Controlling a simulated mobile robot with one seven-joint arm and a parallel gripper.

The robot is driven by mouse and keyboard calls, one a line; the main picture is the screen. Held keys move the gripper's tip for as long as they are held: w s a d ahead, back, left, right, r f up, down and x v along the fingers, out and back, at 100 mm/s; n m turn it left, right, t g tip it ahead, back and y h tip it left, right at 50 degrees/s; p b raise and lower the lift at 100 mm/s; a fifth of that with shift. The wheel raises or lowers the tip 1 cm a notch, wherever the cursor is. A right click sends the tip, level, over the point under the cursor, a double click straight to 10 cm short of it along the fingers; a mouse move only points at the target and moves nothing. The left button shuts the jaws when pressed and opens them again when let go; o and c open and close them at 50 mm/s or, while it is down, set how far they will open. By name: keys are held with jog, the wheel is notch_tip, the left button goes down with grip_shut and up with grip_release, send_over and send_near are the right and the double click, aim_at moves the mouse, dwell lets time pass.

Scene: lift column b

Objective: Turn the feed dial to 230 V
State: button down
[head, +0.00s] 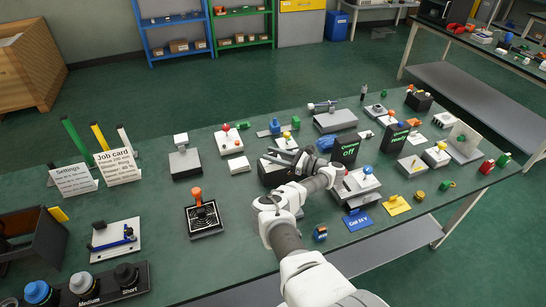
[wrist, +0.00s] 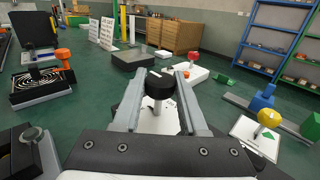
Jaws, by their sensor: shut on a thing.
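A black round dial knob (wrist: 160,84) with a small white mark on top shows between my fingers in the wrist view. A pale plate (wrist: 157,118) shows below it. My gripper (wrist: 161,76) is shut on this knob, with one finger on each side. No scale or voltage figure is readable, so I cannot tell the setting. In the head view my gripper (head: 290,158) is at a dark unit (head: 271,174) in the middle of the bench, and my arm and fingers hide the knob there.
A black "Output off" display (head: 345,148) stands right of my gripper, with a "Ready" display (head: 396,136) beyond. An orange-knobbed device (head: 203,215) stands left. A job card (head: 118,167) and a settings card (head: 73,179) stand at the far left.

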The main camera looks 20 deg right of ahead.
jog(key=shift+a+r, duration=0.1)
jog(key=shift+c, duration=2.2)
grip_release()
